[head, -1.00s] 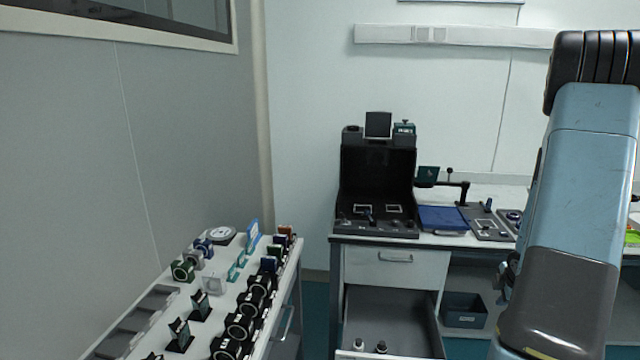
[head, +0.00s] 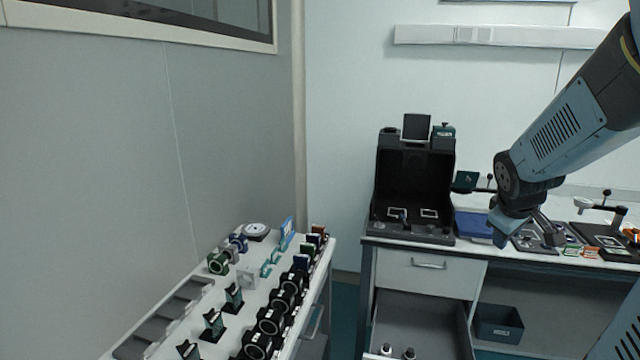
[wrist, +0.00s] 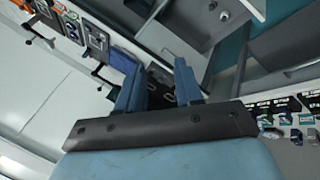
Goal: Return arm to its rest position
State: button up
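My arm (head: 570,120) reaches in from the upper right of the head view and bends downward at the wrist. My gripper (head: 510,228) hangs in front of the back bench, near the blue case. In the wrist view my gripper (wrist: 157,80) has its two blue fingers apart. I see nothing held between them.
The back bench (head: 470,248) carries an open black case (head: 415,190), a blue case (head: 473,226) and small devices. Its drawer (head: 420,318) is open with small parts inside. A side table (head: 165,335) at left holds several optical mounts. A dark bin (head: 498,322) sits under the bench.

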jog(key=s+a+r+m+y, duration=0.2)
jog(key=s+a+r, duration=0.1)
jog(key=s+a, duration=0.5)
jog(key=s+a+r+m+y, duration=0.1)
jog(key=s+a+r+m, duration=0.2)
jog(key=s+a, duration=0.5)
jog(key=shift+a+r+y, duration=0.15)
jog(key=shift+r+y, duration=0.25)
jog(key=shift+r, duration=0.2)
